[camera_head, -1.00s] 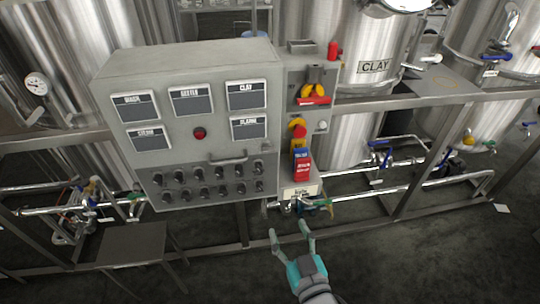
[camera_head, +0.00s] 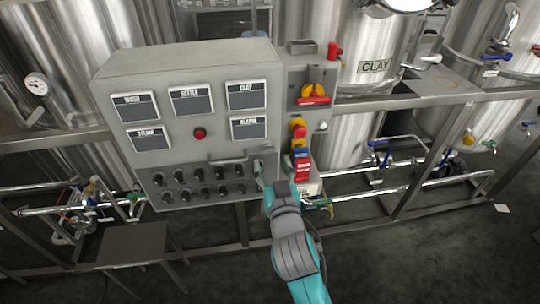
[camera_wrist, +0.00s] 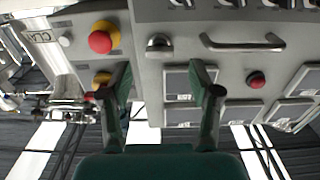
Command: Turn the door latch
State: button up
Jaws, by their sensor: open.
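The door latch (camera_wrist: 158,45) is a small dark knob on the grey control cabinet (camera_head: 185,70). In the wrist view, which appears upside down, it stands just above the gap between my fingertips. My gripper (camera_wrist: 160,78) is open and empty, with one green finger on each side of that gap. I see no contact with the latch, though the exact distance is unclear. In the head view my gripper (camera_head: 273,170) is in front of the cabinet's lower right corner, and my wrist hides part of that area. The bar handle (camera_wrist: 242,43) is right of the latch in the wrist view.
A red and yellow emergency button (camera_wrist: 104,37) and a yellow-red rotary switch (camera_head: 314,94) sit close by. Rows of black knobs (camera_head: 205,185) are on the cabinet's lower front. Pipes and a steel frame (camera_head: 420,105) run to the right; open floor lies in front.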

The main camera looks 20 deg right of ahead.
aim_at(269, 152)
jog(key=shift+w+d, duration=0.2)
jog(key=shift+w, duration=0.85)
jog(key=shift+w+d, duration=0.2)
jog(key=shift+w, duration=0.8)
jog(key=c, duration=1.2)
